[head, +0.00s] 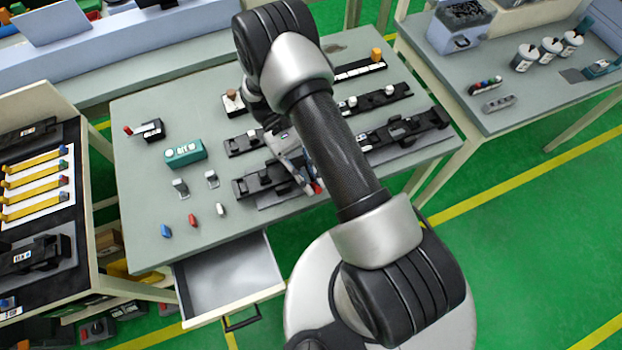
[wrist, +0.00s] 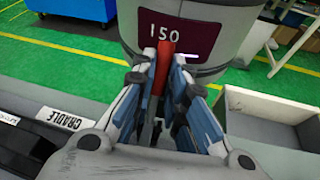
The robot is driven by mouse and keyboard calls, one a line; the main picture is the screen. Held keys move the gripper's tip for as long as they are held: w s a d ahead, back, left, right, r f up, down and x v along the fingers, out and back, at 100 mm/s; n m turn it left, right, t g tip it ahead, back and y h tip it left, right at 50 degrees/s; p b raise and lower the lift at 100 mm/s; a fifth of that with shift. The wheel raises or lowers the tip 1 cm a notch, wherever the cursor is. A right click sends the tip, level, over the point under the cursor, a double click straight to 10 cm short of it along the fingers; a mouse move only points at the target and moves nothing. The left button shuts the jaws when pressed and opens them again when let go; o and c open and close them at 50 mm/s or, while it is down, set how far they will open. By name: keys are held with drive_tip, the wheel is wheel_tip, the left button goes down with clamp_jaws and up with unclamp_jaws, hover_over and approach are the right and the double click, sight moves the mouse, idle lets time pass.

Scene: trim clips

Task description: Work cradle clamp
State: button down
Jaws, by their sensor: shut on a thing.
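My gripper (head: 308,183) is over the front edge of the table, at the black cradle fixture (head: 250,187). In the wrist view my gripper (wrist: 165,85) has its blue-sided fingers closed around a red-ended lever (wrist: 164,55), which stands about upright between them. The lever looks like the clamp handle; its lower end is hidden by the fingers. A white label reading CRADLE (wrist: 58,119) lies on the dark fixture at left in the wrist view. My arm covers much of the fixture in the head view.
A green block (head: 185,153), a red-handled toggle clamp (head: 152,130), metal clips (head: 180,187) and small coloured pieces (head: 192,220) lie to the left on the table. Black rails (head: 405,130) lie at right. An open drawer (head: 230,275) juts from the front.

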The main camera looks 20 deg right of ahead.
drive_tip(key=c, duration=1.6)
unclamp_jaws()
drive_tip(key=shift+w, duration=0.1)
drive_tip(key=v, duration=0.6)
drive_tip(key=shift+w+a, duration=0.1)
drive_tip(key=shift+w, duration=0.15)
drive_tip(key=shift+w+r, duration=0.25)
drive_tip(key=shift+w, duration=0.1)
